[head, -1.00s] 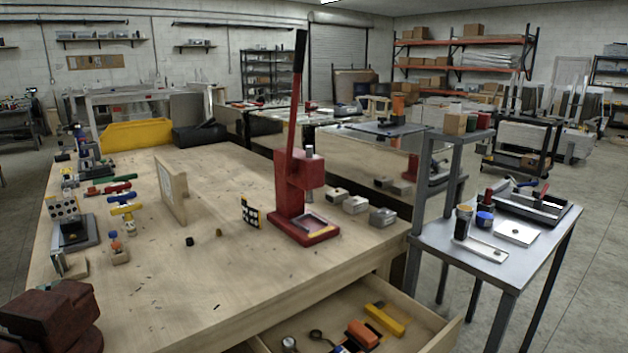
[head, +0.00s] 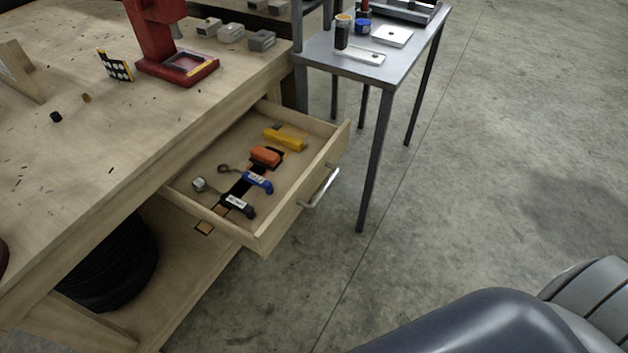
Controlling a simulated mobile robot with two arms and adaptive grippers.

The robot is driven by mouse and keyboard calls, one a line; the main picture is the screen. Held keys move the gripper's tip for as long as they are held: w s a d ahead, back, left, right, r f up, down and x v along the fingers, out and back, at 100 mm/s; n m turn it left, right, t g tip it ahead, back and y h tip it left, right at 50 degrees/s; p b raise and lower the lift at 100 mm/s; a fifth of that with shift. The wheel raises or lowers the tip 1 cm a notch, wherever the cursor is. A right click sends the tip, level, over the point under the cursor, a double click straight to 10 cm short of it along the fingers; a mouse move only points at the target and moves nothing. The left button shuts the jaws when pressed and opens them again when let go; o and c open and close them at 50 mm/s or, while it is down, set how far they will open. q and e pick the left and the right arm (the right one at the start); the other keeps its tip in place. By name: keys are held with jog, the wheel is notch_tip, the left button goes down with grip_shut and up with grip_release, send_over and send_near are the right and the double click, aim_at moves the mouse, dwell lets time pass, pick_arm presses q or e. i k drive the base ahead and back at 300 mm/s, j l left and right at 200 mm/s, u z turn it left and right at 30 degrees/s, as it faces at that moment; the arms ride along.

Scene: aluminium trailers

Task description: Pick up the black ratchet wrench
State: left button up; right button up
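The black ratchet wrench (head: 238,205) lies in the open wooden drawer (head: 277,230), near its front left corner. It has a round metal head at the left and a dark handle with a pale label. A blue-handled wrench (head: 257,180) of similar shape lies just behind it. An orange tool (head: 266,155) and a yellow tool (head: 285,139) lie farther back in the drawer. Neither of my grippers shows in the head view.
The wooden workbench (head: 90,140) fills the left, with a red press (head: 165,50) on it. A black coiled or round thing (head: 115,265) sits on the lower shelf. A grey metal table (head: 345,65) stands behind the drawer. The floor (head: 470,190) to the right is clear.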

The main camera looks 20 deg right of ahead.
aim_at(199, 184)
jog(key=u, duration=0.4)
jog(key=j+u, duration=0.15)
jog(key=u, duration=0.7)
jog(key=i, duration=1.1)
jog(key=k+l+z, duration=0.1)
jog(key=z, duration=0.4)
jog(key=k+l+z, duration=0.1)
jog(key=l+z, duration=0.2)
jog(key=z, duration=0.2)
jog(key=l+z, duration=0.2)
jog(key=z, duration=0.3)
jog(key=k, duration=0.2)
